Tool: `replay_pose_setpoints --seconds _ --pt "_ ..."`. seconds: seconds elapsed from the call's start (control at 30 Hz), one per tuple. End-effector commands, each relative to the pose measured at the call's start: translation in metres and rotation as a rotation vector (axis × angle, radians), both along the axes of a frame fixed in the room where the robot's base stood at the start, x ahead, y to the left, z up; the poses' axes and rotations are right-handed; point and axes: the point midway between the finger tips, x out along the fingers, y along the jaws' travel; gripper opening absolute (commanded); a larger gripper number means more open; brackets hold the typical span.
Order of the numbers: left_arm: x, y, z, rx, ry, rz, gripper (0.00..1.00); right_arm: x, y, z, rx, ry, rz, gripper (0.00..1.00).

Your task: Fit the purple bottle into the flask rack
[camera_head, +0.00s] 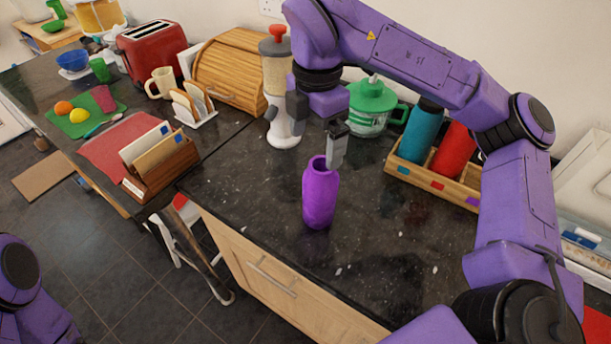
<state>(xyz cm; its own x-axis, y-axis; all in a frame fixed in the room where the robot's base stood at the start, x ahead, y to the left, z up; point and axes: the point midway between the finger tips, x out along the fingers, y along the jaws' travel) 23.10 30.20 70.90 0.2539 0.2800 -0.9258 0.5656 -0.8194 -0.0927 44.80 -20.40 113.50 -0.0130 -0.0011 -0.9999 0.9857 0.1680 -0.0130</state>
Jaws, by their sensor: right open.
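The purple bottle (319,198) stands upright on the dark granite counter, its open mouth facing up. My right gripper (318,132) is open just above the bottle, with one finger tip overlapping the right side of its rim. I cannot tell whether that finger touches it. The flask rack (408,174) is a wooden tray at the back right, with blue, red and purple marks along its front. A teal bottle (421,132) and a red bottle (452,150) stand in it. Its right end, by the purple mark, is partly hidden by my right arm. My left gripper is out of view.
A grain dispenser (277,88) and a green-lidded jar (371,105) stand behind the bottle. A letter holder (160,170), toast rack (193,103) and bread box (228,72) are to the left. The counter between bottle and rack is clear.

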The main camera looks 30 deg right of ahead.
Motion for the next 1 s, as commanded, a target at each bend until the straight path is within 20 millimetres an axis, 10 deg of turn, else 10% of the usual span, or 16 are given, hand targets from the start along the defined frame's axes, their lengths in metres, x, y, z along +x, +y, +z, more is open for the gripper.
replay_pose_setpoints --seconds 0.6,0.87,1.0 --pt "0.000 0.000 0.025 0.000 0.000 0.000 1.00 0.000 -0.004 -0.090 0.001 0.009 0.001 0.98" --pt "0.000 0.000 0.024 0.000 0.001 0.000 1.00 0.001 -0.003 -0.095 0.001 0.005 0.002 0.98" --pt "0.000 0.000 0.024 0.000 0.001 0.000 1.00 0.000 -0.003 -0.095 0.001 0.005 0.002 0.53"
